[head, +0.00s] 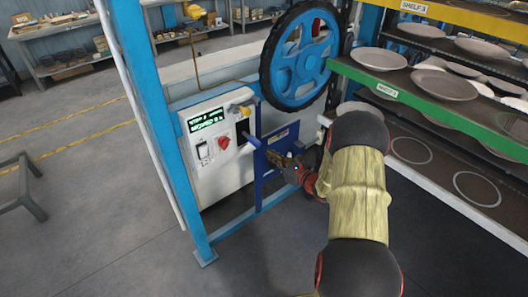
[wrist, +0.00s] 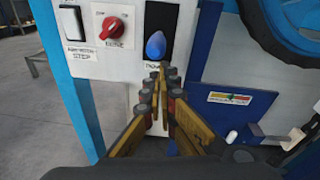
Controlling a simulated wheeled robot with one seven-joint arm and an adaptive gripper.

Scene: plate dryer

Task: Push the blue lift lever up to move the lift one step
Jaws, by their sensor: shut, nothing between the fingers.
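The blue lift lever (head: 252,140) sticks out of a dark slot on the white control panel (head: 222,177). In the wrist view the lever's rounded blue end (wrist: 155,46) stands in front of the black slot plate (wrist: 178,20). My gripper (head: 277,158) is to the right of and a little below the lever in the head view. In the wrist view my gripper (wrist: 160,70) is shut and empty, its fingertips just below the lever's end. I cannot tell whether they touch it.
A red knob (head: 223,142) and a white rocker switch (head: 202,150) sit left of the lever, under a display (head: 207,119) with green text. A blue plate (head: 273,160) is close behind my gripper. A blue handwheel (head: 300,58) is above; plate shelves (head: 440,108) stand right.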

